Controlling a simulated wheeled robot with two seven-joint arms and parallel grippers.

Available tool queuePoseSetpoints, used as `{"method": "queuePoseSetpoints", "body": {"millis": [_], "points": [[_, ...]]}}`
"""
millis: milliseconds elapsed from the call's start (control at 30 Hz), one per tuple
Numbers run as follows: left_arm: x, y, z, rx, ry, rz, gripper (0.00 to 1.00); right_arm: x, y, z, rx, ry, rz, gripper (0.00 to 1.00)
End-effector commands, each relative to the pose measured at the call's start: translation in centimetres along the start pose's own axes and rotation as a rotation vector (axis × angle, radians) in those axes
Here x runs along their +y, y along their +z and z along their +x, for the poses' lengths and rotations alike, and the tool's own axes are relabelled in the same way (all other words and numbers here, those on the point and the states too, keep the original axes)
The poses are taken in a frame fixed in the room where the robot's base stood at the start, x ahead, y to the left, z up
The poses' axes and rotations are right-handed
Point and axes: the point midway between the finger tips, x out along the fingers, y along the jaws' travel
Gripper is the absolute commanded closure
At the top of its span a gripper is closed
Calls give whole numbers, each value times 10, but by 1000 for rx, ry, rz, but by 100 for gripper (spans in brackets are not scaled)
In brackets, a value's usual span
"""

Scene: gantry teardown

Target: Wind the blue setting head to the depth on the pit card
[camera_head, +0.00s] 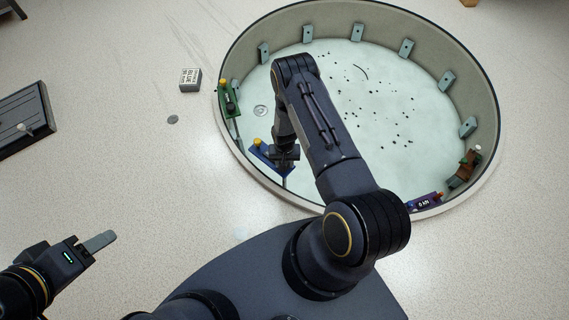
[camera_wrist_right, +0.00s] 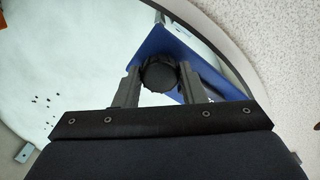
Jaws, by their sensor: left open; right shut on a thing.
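The blue setting head (camera_head: 262,152) is at the near-left rim of the round pit, with a yellow knob on top. My right gripper (camera_head: 286,157) reaches down beside it. In the right wrist view the right gripper (camera_wrist_right: 156,88) is shut on a black round knob (camera_wrist_right: 158,74) on the blue head (camera_wrist_right: 190,58). My left gripper (camera_head: 100,242) is open and empty above the floor at lower left. A small white card block (camera_head: 190,76) stands on the floor left of the pit; "BLUE" seems legible, the rest is too small to read.
The pit rim (camera_head: 484,175) also carries a green head (camera_head: 229,98), a red-brown head (camera_head: 467,164) and a purple unit (camera_head: 425,203) with a lit display. Several grey brackets line the wall. A dark panel (camera_head: 22,122) lies at far left. The floor between is mostly clear.

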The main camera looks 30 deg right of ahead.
Motion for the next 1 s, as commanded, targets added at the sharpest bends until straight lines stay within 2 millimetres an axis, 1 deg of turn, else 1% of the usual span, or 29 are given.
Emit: {"method": "queuePoseSetpoints", "body": {"millis": [33, 300, 1000], "points": [[-3, 3, 6, 0, 0, 0, 50, -1, 0, 3, 1, 0, 45, 86], [-8, 9, 19, 0, 0, 0, 50, -1, -1, 2, 3, -1, 301, 86], [-20, 22, 43, 0, 0, 0, 50, 0, -1, 1, 3, -1, 967, 86]]}}
